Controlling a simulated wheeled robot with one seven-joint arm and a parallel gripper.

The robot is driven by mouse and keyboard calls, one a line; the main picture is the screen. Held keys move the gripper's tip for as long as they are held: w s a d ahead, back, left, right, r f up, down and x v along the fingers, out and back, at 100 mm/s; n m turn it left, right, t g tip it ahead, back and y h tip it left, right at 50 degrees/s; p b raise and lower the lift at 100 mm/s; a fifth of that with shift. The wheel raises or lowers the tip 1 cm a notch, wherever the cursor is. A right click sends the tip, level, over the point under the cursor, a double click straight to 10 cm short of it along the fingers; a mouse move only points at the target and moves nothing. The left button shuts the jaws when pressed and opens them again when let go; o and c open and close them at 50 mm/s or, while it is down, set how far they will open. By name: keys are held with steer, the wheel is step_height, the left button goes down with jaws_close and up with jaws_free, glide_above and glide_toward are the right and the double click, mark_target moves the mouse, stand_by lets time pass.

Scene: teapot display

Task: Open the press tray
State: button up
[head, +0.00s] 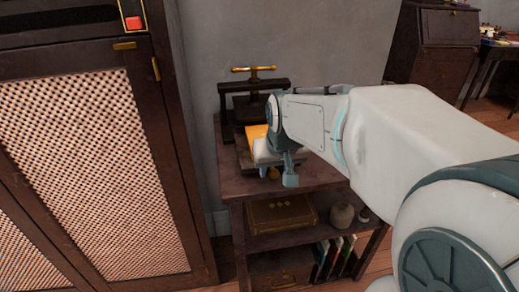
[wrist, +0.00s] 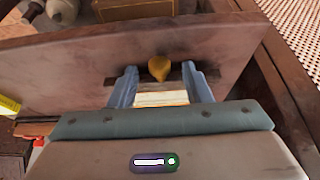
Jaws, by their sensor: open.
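The press (head: 233,88), a dark frame with a brass handle on top, stands on a small wooden table against the wall. Its lower front, where the press tray is, is mostly hidden by my arm in the head view. In the wrist view a gold knob (wrist: 159,68) shows between the fingers of my gripper (wrist: 160,75). The fingers are apart, one on each side of the knob, with visible gaps. In the head view my gripper (head: 279,177) is low over the table's front edge. I cannot tell whether the tray is out.
The wooden table (head: 315,178) has a lower shelf with a brown box (head: 283,214) and a pale jar (head: 341,216). Books stand on the bottom shelf. A tall cabinet (head: 85,150) with woven panels is close on the left. A yellow item (head: 257,132) lies by the press.

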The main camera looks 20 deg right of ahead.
steer(key=p+v, duration=0.3)
steer(key=v, duration=0.9)
steer(key=shift+r, duration=0.35)
